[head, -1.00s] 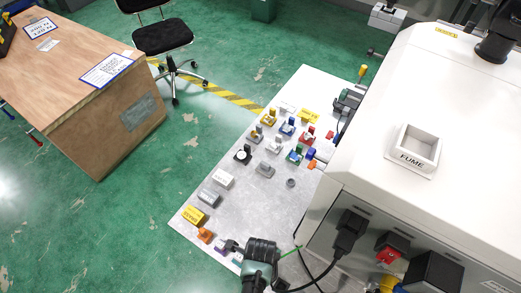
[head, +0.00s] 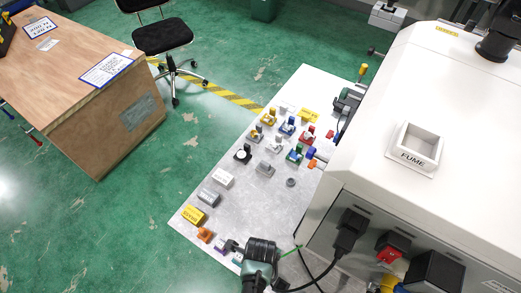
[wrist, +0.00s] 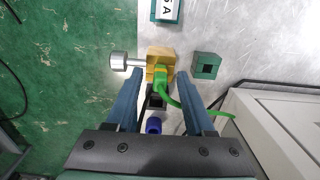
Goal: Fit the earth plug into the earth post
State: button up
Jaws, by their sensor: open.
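In the wrist view, a green plug (wrist: 158,77) with a green cable (wrist: 190,112) sits at the near side of a yellow block (wrist: 160,56). It overlaps the block; I cannot tell how deeply it is seated. A silver round-headed pin (wrist: 124,61) sticks out of the block's left side. My gripper (wrist: 160,72) is open, with one finger on each side of the plug and a visible gap to it. A green block with a square dark hole (wrist: 206,66) stands to the right. In the head view my arm hides most of this spot; the green cable (head: 289,251) shows beside it.
A black block (wrist: 155,102) and a blue cylinder (wrist: 153,126) lie between my fingers, nearer the palm. A white label (wrist: 166,10) is beyond the yellow block. The white machine (head: 400,120) stands close on the right. Several coloured fittings stand on the grey board (head: 250,212).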

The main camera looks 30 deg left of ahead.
jog(key=shift+r+p, duration=1.8)
jog(key=shift+p, duration=0.05)
